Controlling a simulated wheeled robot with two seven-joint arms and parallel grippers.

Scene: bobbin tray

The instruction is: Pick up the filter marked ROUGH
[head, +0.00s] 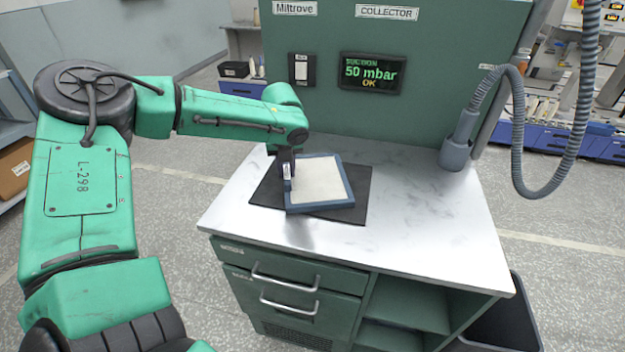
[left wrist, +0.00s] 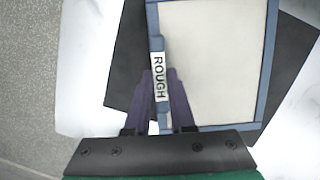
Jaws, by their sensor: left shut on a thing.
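The filter marked ROUGH (head: 321,181) is a flat square with a blue frame and a pale cream panel. It lies at or just above a black mat (head: 264,190) on the worktop, turned slightly against it. In the left wrist view the filter (left wrist: 212,62) shows its white ROUGH label on the frame's left side. My left gripper (head: 288,174) is shut on that side of the frame; in the left wrist view its dark fingers (left wrist: 160,88) stand on both sides of the label. I cannot tell whether the filter touches the mat. My right gripper is not in view.
The pale worktop (head: 430,215) is clear to the right of the mat. A green panel behind it carries a display (head: 371,73) reading 50 mbar OK. A grey hose (head: 517,140) hangs at the right. A dark bin (head: 505,318) stands below at the right.

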